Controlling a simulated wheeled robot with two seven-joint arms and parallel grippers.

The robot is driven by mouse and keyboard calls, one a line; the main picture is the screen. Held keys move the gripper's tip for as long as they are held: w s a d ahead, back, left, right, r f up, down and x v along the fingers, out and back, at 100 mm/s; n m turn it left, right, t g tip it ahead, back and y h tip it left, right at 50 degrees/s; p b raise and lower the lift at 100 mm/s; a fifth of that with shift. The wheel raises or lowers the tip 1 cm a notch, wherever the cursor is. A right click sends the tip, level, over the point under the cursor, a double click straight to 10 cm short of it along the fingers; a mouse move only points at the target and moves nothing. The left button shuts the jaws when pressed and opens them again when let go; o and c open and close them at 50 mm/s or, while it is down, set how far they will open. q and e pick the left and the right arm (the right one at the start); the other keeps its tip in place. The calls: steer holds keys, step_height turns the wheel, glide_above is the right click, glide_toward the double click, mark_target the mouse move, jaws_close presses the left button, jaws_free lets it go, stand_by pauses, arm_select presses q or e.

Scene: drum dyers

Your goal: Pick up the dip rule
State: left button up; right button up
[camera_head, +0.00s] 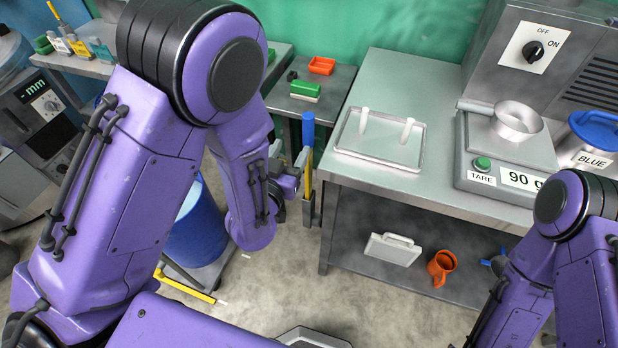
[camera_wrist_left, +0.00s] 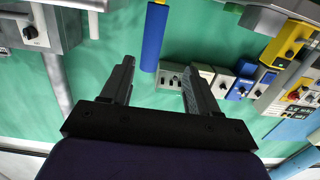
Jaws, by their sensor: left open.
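The dip rule appears to be the upright stick with a blue handle (camera_head: 308,129) and a yellow shaft (camera_head: 307,172), beside the left end of the grey bench. My left gripper (camera_head: 297,182) is at its yellow shaft in the head view, its fingers partly hidden by my own wrist. In the left wrist view the blue handle (camera_wrist_left: 153,38) shows past the open fingers (camera_wrist_left: 157,68), roughly in line with the gap. I cannot tell whether a finger touches the rule, and its lower end is not clear.
The bench holds a white tray (camera_head: 347,150) with two upright white pegs and a scale (camera_head: 507,155) reading 90 g. A small side table (camera_head: 325,84) stands behind the rule. A blue drum (camera_head: 197,232) stands left. An orange jug (camera_head: 441,266) is on the lower shelf.

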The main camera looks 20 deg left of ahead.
mark_target(311, 114)
arm_select(q)
steer(key=shift+t, duration=0.3)
steer(key=w+r+p, duration=0.1)
steer(key=w, duration=0.2)
steer(key=w+d+p, duration=0.1)
steer(key=w+p, duration=0.1)
steer(key=w, duration=0.2)
steer(key=w+r+p, duration=0.1)
steer(key=w, duration=0.2)
steer(key=shift+w+d+r, duration=0.3)
steer(key=shift+w, duration=0.1)
steer(key=shift+w+f, duration=0.2)
steer(key=shift+w, duration=0.15)
steer(key=shift+s, duration=0.1)
steer(key=c, duration=1)
